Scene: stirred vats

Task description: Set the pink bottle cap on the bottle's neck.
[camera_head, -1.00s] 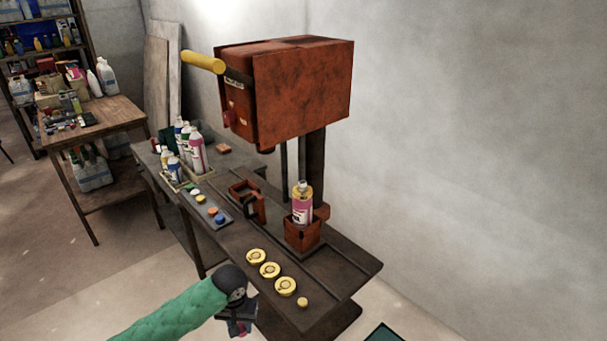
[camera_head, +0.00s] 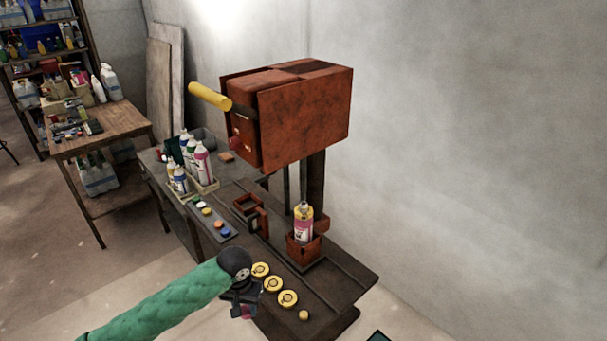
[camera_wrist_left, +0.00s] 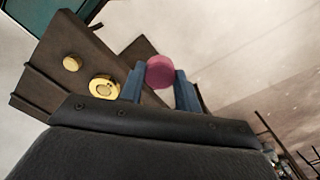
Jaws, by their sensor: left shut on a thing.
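My left gripper (camera_head: 244,305) is shut on the pink cap (camera_wrist_left: 160,72), which sits between the two blue fingers in the left wrist view. The cap shows as a small pink patch (camera_head: 247,312) under the gripper in the head view. The gripper is in front of the bench's near edge, left of the yellow discs. The bottle (camera_head: 303,223), pink and white with a yellow upper part, stands upright in a red square holder (camera_head: 303,250) below the press. It is well apart from the gripper, farther back and to the right. My right gripper is not in view.
The red press head (camera_head: 290,110) with a yellow handle (camera_head: 210,96) hangs above the bottle. Yellow discs (camera_head: 273,285) lie along the bench's front. An empty red holder (camera_head: 247,205), loose caps (camera_head: 206,212) and several bottles (camera_head: 190,165) are farther left.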

